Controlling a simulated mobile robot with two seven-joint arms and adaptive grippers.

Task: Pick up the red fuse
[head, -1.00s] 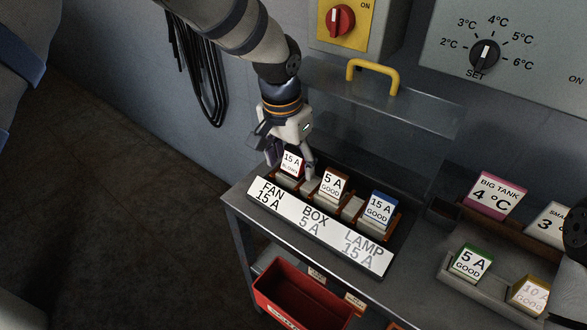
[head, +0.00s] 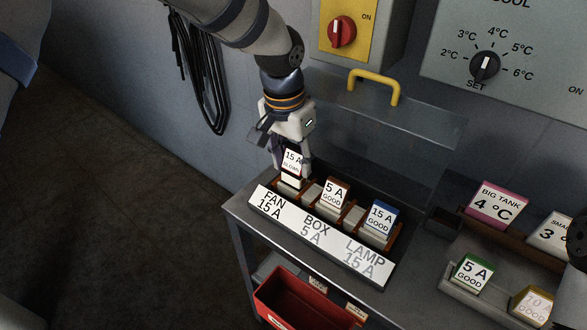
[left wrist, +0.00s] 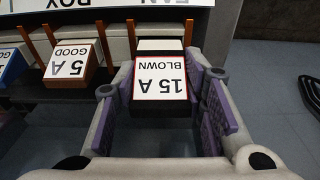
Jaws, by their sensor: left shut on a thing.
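The red fuse (head: 293,162), labelled "15 A BLOWN" with a red border, is at the FAN position, the left end of the fuse row. It also shows in the left wrist view (left wrist: 160,80), upside down. My left gripper (head: 291,165) reaches down from above and is shut on this fuse, with a finger on each side (left wrist: 163,100). I cannot tell whether the fuse is clear of its holder. My right gripper is not in view.
Beside it stand a brown-edged "5 A GOOD" fuse (head: 334,192) and a blue "15 A GOOD" fuse (head: 381,217). A clear cover with a yellow handle (head: 375,84) is raised behind. A red bin (head: 300,297) is below. A green fuse (head: 473,271) sits right.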

